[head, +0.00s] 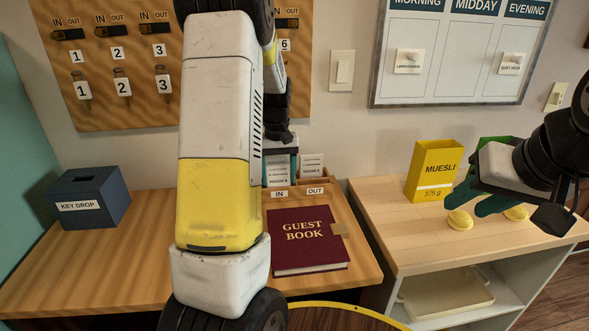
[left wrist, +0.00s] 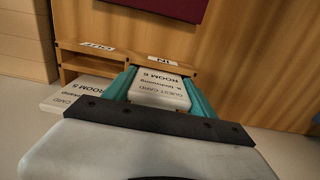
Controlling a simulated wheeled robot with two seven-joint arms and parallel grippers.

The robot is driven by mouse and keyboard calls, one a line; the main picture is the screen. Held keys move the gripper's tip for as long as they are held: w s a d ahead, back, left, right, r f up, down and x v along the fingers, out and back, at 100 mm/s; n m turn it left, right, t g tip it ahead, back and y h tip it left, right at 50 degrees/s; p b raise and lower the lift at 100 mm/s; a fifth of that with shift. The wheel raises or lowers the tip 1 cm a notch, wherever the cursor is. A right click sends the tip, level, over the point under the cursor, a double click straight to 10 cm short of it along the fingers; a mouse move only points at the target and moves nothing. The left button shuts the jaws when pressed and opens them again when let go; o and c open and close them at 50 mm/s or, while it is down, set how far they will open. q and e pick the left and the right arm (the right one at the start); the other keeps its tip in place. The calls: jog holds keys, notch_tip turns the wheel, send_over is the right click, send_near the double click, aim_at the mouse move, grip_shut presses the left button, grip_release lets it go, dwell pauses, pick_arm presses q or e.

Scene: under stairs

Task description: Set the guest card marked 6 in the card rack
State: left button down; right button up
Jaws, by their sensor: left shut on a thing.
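The guest card reading ROOM 6 (left wrist: 160,88) is pale with dark print. My left gripper (left wrist: 158,85) is shut on it, with a teal finger on each side. In the head view the card (head: 278,172) is between the fingers of my left gripper (head: 280,168), at the IN side of the wooden card rack (head: 333,180). The rack's IN label (left wrist: 166,60) is just beyond the card in the left wrist view. The card's lower edge is hidden, so I cannot tell whether it rests in the slot. My right gripper (head: 484,202) is empty above the right-hand counter, fingers apart.
Another card, ROOM 5 (left wrist: 78,92), stands at the OUT side, also in the head view (head: 312,165). A red guest book (head: 307,240) lies in front of the rack. A blue key drop box (head: 88,197) is at left. A muesli box (head: 434,170) stands near my right gripper.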

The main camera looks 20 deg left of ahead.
pick_arm(q)
jog(key=shift+f, duration=0.1)
jog(key=shift+c, duration=1.4)
grip_release()
notch_tip(320, 180, up, 11)
jog(key=shift+r, duration=0.2)
jog(key=shift+s+d+r, duration=0.15)
jog(key=shift+r, duration=0.5)
jog(key=s+d+r+m+t, duration=0.1)
jog(key=s+d+m+t, duration=0.1)
jog(key=s+d, duration=0.2)
jog(key=s+d+r+m+t+h, duration=0.1)
jog(key=s+d, duration=0.3)
jog(key=s, duration=0.7)
jog(key=s+d+r+m+t+h, duration=0.1)
jog(key=s+d+r+m+t, duration=0.1)
jog(key=s, duration=0.5)
jog(key=shift+s+d+r+m+t, duration=0.25)
jog(key=shift+s+d+m+t, duration=0.25)
jog(key=shift+d, duration=0.75)
